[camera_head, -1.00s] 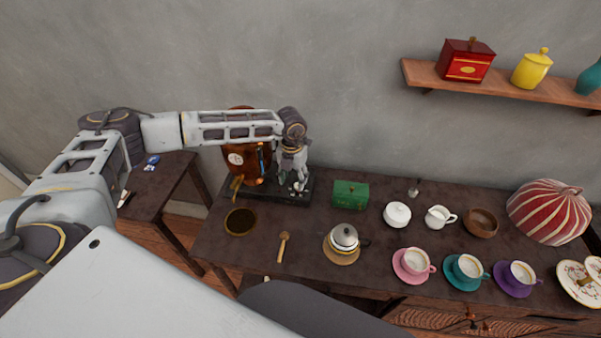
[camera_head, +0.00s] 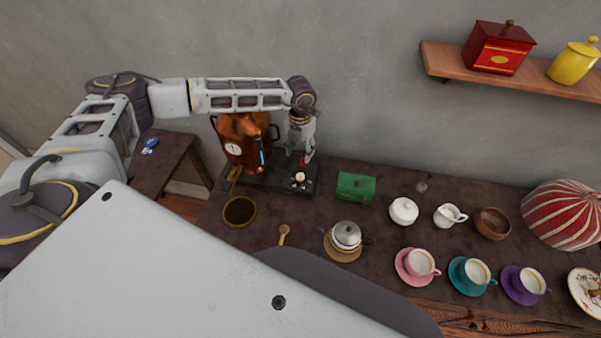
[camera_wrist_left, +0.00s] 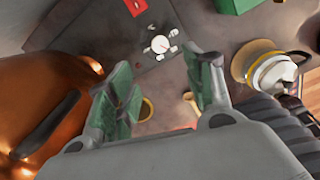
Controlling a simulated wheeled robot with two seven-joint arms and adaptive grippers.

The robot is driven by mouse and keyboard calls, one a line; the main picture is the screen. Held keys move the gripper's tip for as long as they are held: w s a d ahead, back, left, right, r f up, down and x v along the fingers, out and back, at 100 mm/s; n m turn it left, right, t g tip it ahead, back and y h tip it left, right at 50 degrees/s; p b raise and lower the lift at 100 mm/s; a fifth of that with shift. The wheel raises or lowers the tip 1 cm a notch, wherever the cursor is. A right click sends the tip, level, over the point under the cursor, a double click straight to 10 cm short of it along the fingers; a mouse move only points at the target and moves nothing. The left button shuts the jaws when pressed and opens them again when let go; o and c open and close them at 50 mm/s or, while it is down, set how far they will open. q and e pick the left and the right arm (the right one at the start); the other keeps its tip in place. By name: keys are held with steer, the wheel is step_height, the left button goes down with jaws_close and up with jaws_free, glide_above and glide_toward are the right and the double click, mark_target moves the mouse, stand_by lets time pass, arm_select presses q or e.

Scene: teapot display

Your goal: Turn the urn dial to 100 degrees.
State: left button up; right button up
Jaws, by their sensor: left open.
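The copper urn (camera_head: 243,128) stands at the left end of the dark table, with a round white gauge (camera_head: 233,149) and a blue-marked tube on its front. A small white dial (camera_head: 299,177) sits on the dark base right of the urn. The wrist view shows the dial (camera_wrist_left: 160,44) with small prongs and a red mark; I cannot read its angle. My left gripper (camera_head: 299,157) is open and empty above and behind the dial, apart from it. Its green pads (camera_wrist_left: 163,68) stand wide apart in the wrist view. My right gripper is not in view.
A green box (camera_head: 355,187) stands right of the base. A kettle (camera_head: 346,235), a dark round dish (camera_head: 239,211) and a wooden spoon (camera_head: 284,233) lie nearer me. Several cups and bowls fill the right side. A red patch (camera_wrist_left: 136,6) shows on the base.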

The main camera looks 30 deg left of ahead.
mark_target(300, 176)
arm_select(q)
steer(key=shift+f+p, duration=1.25)
steer(key=shift+f, duration=5.7)
steer(key=c, duration=1)
steer(key=shift+c, duration=0.2)
